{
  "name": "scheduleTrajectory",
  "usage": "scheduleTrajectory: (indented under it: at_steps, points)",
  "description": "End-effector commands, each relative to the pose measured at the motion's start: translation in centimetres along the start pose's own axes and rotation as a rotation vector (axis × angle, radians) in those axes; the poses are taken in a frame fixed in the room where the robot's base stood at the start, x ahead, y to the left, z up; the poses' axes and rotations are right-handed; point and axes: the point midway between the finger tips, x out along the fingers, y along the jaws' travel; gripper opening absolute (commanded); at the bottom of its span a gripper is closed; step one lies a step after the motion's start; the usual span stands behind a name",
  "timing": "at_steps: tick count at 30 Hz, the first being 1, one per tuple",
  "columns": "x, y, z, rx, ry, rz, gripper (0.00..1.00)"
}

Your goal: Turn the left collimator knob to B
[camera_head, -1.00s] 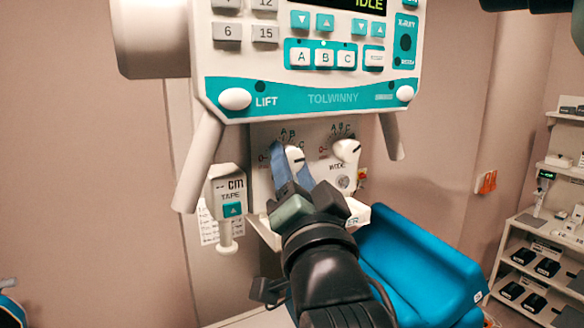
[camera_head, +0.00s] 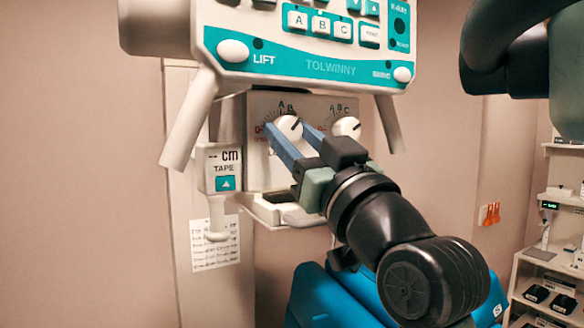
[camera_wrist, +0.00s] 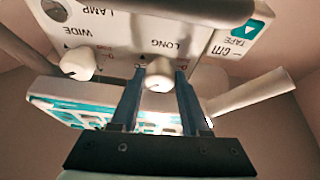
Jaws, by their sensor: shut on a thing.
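The left collimator knob (camera_head: 288,127) is white and round, on a pale panel under the control console. Its dark mark points to the upper right; A and B are readable above it, and C is not clear. In the wrist view the knob (camera_wrist: 159,75) sits between my blue fingers, below the word LONG. My gripper (camera_head: 285,137) reaches in from the lower right and is shut on this knob, a finger on either side. The fingers hide part of the dial. The right knob (camera_head: 346,128), marked WIDE in the wrist view (camera_wrist: 77,63), is free.
The console (camera_head: 310,60) with two slanting handles (camera_head: 189,120) hangs just above. A tape unit (camera_head: 221,170) is left of the panel. A blue padded chair (camera_head: 325,295) stands below. A shelf (camera_head: 545,260) is at the far right.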

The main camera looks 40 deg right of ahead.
Motion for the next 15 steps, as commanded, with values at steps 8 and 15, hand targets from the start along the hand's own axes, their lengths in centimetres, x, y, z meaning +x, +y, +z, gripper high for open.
scheduleTrajectory:
  at_steps: [8, 15]
  points:
    - [-0.12, 0.16, 0.28, -0.135, 0.004, -0.060, 0.00]
    - [-0.01, 0.17, 0.14, -0.184, 0.006, -0.083, 0.00]
